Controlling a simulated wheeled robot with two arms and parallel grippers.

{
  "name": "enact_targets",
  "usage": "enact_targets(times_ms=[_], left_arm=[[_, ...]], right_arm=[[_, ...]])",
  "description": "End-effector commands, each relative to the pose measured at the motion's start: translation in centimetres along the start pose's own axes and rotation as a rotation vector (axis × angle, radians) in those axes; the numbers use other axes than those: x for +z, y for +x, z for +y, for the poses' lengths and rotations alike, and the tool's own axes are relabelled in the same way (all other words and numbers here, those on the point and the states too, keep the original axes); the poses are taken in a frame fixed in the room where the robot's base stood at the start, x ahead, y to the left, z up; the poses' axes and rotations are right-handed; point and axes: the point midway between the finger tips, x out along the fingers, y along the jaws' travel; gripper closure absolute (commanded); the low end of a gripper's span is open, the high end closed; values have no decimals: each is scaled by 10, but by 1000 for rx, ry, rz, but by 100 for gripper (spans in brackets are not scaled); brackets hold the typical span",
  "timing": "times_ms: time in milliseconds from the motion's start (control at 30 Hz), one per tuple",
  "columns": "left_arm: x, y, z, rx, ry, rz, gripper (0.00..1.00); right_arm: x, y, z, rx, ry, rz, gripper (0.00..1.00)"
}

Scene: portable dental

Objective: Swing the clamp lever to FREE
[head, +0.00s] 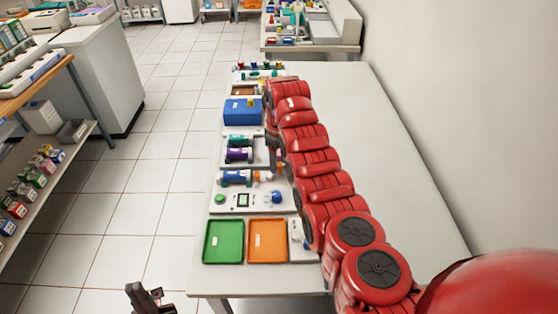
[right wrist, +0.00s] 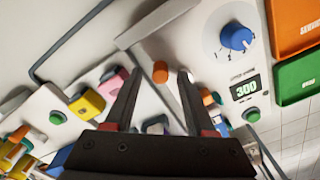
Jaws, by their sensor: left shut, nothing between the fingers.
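I cannot make out a clamp lever or a FREE marking for certain. In the right wrist view, an orange cylindrical piece (right wrist: 160,72) shows beyond and between the tips of my right gripper (right wrist: 157,76), which is open with nothing visibly held. Whether that piece belongs to the clamp lever, I cannot tell. In the head view my red right arm hides the right gripper and part of the devices. An orange piece (head: 263,176) shows beside the blue device (head: 235,178) on the bench. My left gripper (head: 148,298) is shut and empty at the bottom, off the bench's front left corner.
A control panel (head: 228,207) with a blue dial (right wrist: 236,37), a display reading 300 and a green button sits on the bench. Green (head: 223,241) and orange (head: 267,241) trays lie in front. The bench surface (head: 385,170) right of my arm is clear, up to the wall.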

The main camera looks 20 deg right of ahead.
Motion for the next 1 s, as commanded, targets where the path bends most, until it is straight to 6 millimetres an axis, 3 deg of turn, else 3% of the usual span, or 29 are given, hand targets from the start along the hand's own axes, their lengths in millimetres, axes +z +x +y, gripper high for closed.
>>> enact_targets(times_ms=[233, 367, 600, 867, 1000], left_arm=[[0, -1, 0, 0, 0, 0, 100], [1, -4, 0, 0, 0, 0, 100], [2, -11, 0, 0, 0, 0, 100], [2, -14, 1, 0, 0, 0, 100], [-4, 21, -1, 0, 0, 1, 100]], right_arm=[[0, -2, 0, 1, 0, 1, 45], [-1, -16, 1, 3, 1, 3, 45], [-1, -76, 2, 4, 2, 5, 45], [1, -117, 0, 0, 1, -1, 45], [0, -153, 0, 1, 1, 1, 45]])
